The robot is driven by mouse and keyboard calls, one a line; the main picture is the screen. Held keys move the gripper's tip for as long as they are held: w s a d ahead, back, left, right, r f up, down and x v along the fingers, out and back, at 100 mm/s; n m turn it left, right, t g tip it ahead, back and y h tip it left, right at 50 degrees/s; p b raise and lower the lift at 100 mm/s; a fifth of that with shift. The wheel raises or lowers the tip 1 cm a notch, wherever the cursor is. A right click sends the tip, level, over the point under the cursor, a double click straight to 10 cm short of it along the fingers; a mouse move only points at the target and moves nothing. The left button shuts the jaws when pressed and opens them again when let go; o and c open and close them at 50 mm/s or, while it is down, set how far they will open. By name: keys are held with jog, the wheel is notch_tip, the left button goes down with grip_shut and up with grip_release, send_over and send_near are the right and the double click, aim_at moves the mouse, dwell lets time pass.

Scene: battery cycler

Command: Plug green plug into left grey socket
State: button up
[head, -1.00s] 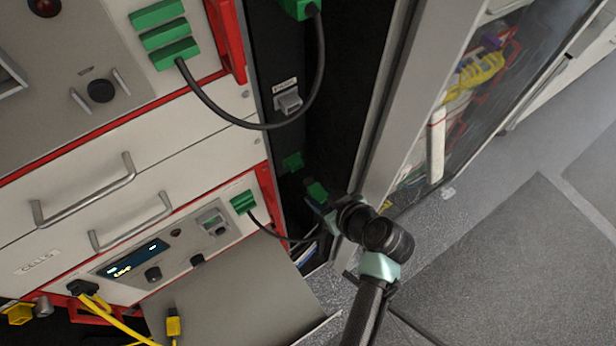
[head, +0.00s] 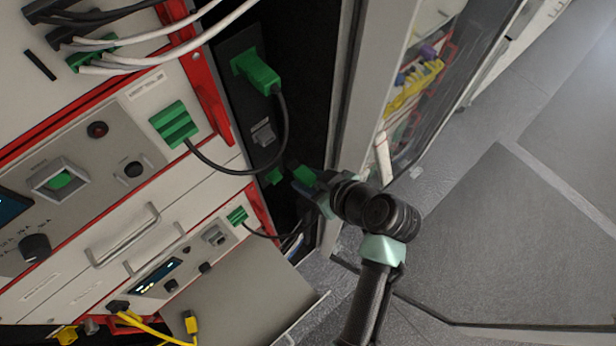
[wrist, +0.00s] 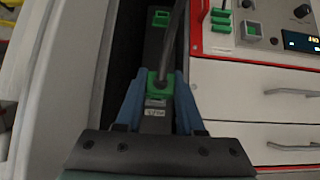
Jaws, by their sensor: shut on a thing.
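My gripper (head: 310,188) is shut on a green plug (head: 304,176) in front of the dark panel in the head view. In the wrist view the green plug (wrist: 158,84) sits between the blue fingers of my gripper (wrist: 158,92), with a dark cable running up from it. A grey socket (head: 262,135) on the dark panel is up and left of the held plug, apart from it in the head view. A grey labelled block (wrist: 155,113) shows between the fingers in the wrist view; I cannot tell what it belongs to.
Another green plug (head: 258,72) sits higher on the dark panel, its cable looping to a green connector (head: 175,124) on the cabinet. A green piece (head: 273,177) is just left of the held plug. A grey door frame (head: 350,110) stands close on the right. Open floor (head: 520,250) lies right.

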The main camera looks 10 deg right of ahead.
jog(key=shift+w+a+b, duration=0.15)
jog(key=shift+w+a, duration=0.4)
jog(key=shift+w, duration=0.25)
jog(key=shift+w+a+b, duration=0.15)
jog(key=shift+w+a, duration=0.45)
jog(key=shift+w, duration=0.2)
jog(key=shift+w+a+b, duration=0.15)
jog(key=shift+w+a, duration=0.4)
jog(key=shift+w, duration=0.25)
jog(key=shift+w+a+b, duration=0.6)
jog(key=shift+w+a, duration=0.3)
jog(key=shift+w, duration=0.3)
dwell(2.1)
jog(key=o, duration=1.1)
jog(key=shift+c, duration=0.2)
jog(key=b+v, duration=0.3)
jog(key=v, duration=1)
jog(key=shift+s+f, duration=0.1)
